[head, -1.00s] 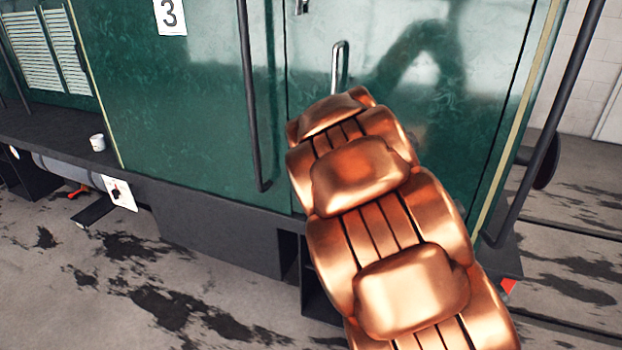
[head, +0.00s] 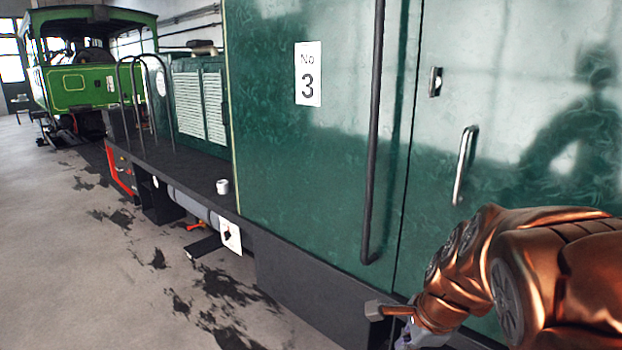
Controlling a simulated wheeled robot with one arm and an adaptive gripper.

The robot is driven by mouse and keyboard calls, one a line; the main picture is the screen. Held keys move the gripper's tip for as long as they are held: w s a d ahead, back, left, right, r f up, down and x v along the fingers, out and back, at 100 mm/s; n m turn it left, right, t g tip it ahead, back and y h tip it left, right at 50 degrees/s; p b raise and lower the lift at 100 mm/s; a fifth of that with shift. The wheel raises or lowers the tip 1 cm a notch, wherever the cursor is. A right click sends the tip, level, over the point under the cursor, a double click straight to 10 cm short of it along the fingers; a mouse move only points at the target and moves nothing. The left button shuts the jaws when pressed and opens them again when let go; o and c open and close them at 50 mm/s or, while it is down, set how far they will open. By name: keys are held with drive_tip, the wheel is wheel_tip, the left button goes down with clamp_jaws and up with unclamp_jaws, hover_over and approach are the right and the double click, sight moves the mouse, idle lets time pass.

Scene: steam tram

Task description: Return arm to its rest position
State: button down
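My copper-coloured arm (head: 560,270) enters from the right and bends down at the lower right, in front of the green tram side. My gripper (head: 388,326) is at the bottom edge, low beside the dark sill. One grey, block-like end on a thin copper-coloured bar shows there, with a pale part beside it. The rest of the gripper is cut off by the frame, so I cannot tell whether it is open or holds anything.
The green tram (head: 290,160) has a "No 3" sign (head: 308,74), a black handrail (head: 373,130) and a metal door handle (head: 464,164). A white cup (head: 223,187) stands on its running board. Another green tram (head: 85,88) is at back left. Stained floor at left is open.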

drive_tip(key=s+f+n+g+h, duration=0.1)
drive_tip(key=s+n+g, duration=0.1)
drive_tip(key=s+n, duration=0.7)
drive_tip(key=s+d+f+n+g, duration=0.1)
drive_tip(key=s+f+n+g, duration=0.1)
drive_tip(key=s+n, duration=0.7)
drive_tip(key=s+g, duration=0.1)
drive_tip(key=s, duration=0.5)
drive_tip(key=shift+f+h, duration=0.25)
drive_tip(key=shift+h, duration=0.15)
drive_tip(key=shift+s, duration=0.1)
